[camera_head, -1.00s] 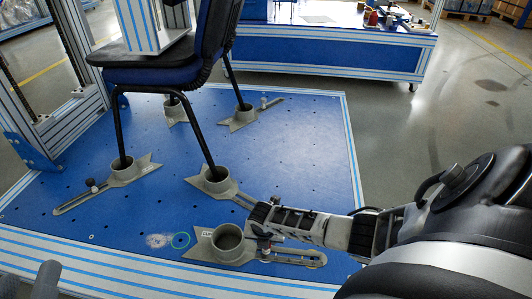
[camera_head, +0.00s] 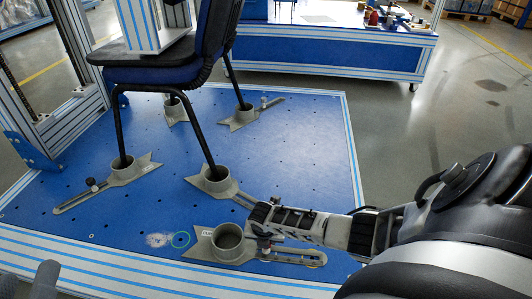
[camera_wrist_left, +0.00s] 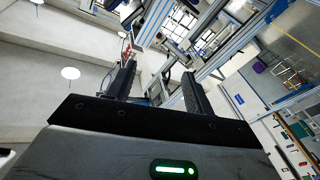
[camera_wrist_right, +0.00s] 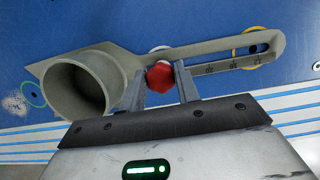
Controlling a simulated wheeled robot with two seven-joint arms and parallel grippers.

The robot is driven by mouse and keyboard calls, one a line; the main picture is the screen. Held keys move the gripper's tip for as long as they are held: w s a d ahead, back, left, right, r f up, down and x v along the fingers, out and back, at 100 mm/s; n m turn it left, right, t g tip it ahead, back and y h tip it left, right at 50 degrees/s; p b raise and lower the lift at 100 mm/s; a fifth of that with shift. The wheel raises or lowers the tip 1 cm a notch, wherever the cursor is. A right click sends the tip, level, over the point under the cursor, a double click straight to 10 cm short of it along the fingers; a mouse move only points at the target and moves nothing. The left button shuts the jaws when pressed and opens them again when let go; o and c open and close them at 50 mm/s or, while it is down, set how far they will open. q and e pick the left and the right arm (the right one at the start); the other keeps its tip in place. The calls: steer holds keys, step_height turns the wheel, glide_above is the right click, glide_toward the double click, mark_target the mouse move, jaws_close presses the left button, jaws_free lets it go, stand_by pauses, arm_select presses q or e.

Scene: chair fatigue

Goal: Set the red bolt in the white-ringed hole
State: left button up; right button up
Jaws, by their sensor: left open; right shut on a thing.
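The red bolt (camera_wrist_right: 159,77) is between the fingertips of my right gripper (camera_wrist_right: 160,85), which is shut on it. The bolt is at the near edge of a grey slotted clamp with a round cup (camera_wrist_right: 78,88). A pale arc (camera_wrist_right: 160,76) shows beside the bolt; I cannot tell whether it is the white ring, and any hole there is hidden. In the head view my right gripper (camera_head: 262,232) reaches in from the right over this clamp (camera_head: 226,241). My left gripper (camera_wrist_left: 158,88) is open and empty, pointing into the room.
A green-ringed hole (camera_head: 181,239) lies left of the cup. A yellow ring (camera_wrist_right: 236,51) shows around the clamp's slot end. A chair (camera_head: 155,75) stands with its legs in other grey clamps (camera_head: 213,180) on the blue plate (camera_head: 300,140). The plate's right back area is clear.

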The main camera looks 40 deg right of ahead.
steer(key=shift+r+p, duration=1.75)
steer(key=shift+p, duration=0.25)
arm_select(q)
step_height(320, 180, up, 2)
steer(key=shift+w+d+r, duration=0.1)
steer(key=shift+w+d, duration=0.05)
steer(key=shift+r, duration=0.25)
